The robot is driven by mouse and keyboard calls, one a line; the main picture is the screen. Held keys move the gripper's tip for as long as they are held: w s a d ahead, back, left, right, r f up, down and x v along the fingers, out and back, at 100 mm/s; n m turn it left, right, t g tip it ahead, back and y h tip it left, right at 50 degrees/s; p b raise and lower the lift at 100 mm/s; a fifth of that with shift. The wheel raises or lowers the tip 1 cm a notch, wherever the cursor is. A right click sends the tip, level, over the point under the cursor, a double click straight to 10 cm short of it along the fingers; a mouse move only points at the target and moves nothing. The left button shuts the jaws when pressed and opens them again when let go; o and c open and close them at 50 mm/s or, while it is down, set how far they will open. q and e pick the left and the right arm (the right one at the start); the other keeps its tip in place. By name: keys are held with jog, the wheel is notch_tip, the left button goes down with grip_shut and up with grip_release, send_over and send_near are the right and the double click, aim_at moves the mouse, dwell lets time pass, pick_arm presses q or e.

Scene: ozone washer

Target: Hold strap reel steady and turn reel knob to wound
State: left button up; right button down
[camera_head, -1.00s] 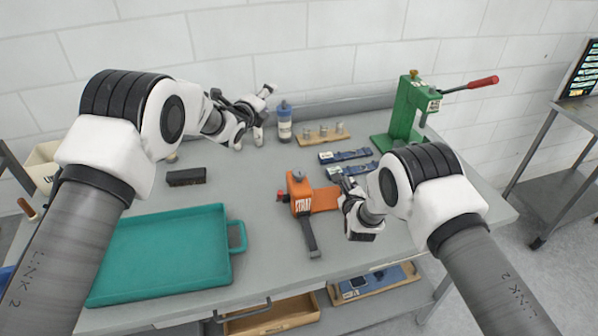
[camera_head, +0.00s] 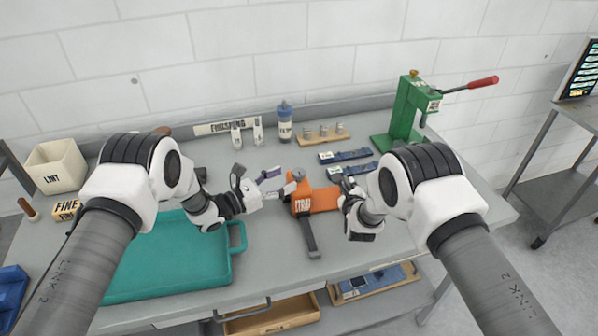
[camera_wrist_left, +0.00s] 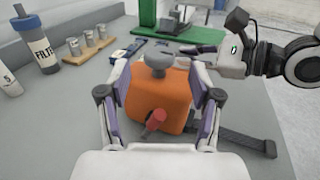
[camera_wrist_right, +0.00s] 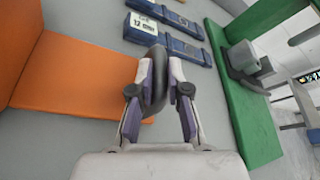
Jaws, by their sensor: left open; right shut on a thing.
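The orange strap reel (camera_head: 301,201) stands mid-table with its flat orange plate (camera_head: 325,199) reaching right. A grey knob (camera_wrist_left: 159,62) tops the reel and a red knob (camera_wrist_left: 155,122) sticks out of its side in the left wrist view. A dark strap (camera_head: 309,238) lies in front. My left gripper (camera_head: 279,182) is open at the reel's left; its fingers show on both sides of the orange body, and contact cannot be told. My right gripper (camera_wrist_right: 158,85) is shut on a dark grey grip (camera_wrist_right: 155,76) at the plate's right end.
A teal tray (camera_head: 165,275) lies left of the reel, under my left arm. Blue blocks (camera_head: 345,156), a rack of small cylinders (camera_head: 322,136), a filter bottle (camera_head: 285,124) and a green press (camera_head: 407,110) stand behind. An open drawer (camera_head: 272,318) is below the table edge.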

aim_at(299, 171)
pick_arm(q)
jog(key=x, duration=0.6)
jog(key=c, duration=1.1)
jog(key=shift+c, duration=0.2)
jog(key=m+g+h, duration=0.2)
jog(key=g, duration=0.1)
jog(key=shift+m+g, duration=0.4)
jog(key=shift+m+g+h, duration=0.6)
jog(key=shift+m+g, duration=0.4)
jog(key=shift+g, duration=0.5)
